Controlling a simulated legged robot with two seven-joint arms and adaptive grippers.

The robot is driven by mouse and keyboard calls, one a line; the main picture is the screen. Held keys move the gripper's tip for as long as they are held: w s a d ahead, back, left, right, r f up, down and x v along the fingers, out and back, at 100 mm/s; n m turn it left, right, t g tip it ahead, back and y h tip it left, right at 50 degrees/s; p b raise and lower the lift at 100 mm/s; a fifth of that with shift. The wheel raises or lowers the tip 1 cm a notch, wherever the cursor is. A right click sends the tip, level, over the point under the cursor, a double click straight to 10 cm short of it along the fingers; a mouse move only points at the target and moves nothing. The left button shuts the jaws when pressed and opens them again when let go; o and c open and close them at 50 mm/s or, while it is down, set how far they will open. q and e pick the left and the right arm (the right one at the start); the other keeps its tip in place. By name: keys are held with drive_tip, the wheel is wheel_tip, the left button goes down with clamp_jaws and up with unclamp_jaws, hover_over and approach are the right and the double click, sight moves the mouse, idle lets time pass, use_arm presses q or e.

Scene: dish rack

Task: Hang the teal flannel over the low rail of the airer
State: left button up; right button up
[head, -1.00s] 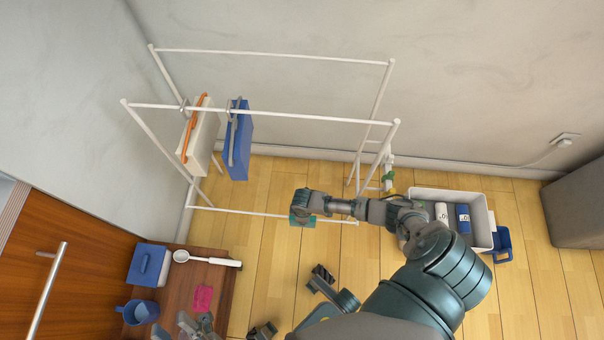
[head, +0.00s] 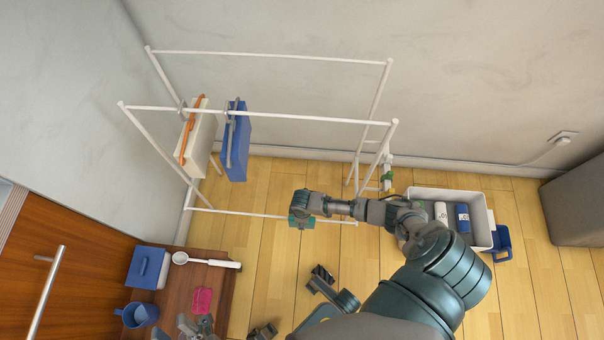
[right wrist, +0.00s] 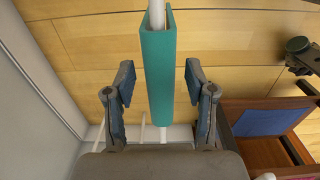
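The teal flannel (head: 301,224) is folded over the white low rail (head: 250,214) of the airer, near the rail's right end. In the right wrist view the flannel (right wrist: 158,75) wraps the rail (right wrist: 156,14) as a narrow channel. My right gripper (right wrist: 159,85) is open, one finger on each side of the flannel, with gaps between fingers and cloth. In the head view my right gripper (head: 301,208) is over the flannel and hides part of it. My left gripper (head: 196,324) is open and empty, low in the picture by the wooden top.
A white item (head: 196,140) and a blue item (head: 235,150) hang from the airer's upper rail. A blue box (head: 148,268), blue mug (head: 138,315), white ladle (head: 208,262) and pink item (head: 203,300) are at lower left. A white crate (head: 484,220) with bottles stands right.

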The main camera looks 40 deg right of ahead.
wheel_tip(320, 180, up, 12)
idle(0.6)
drive_tip(key=shift+f, duration=0.1)
idle(0.4)
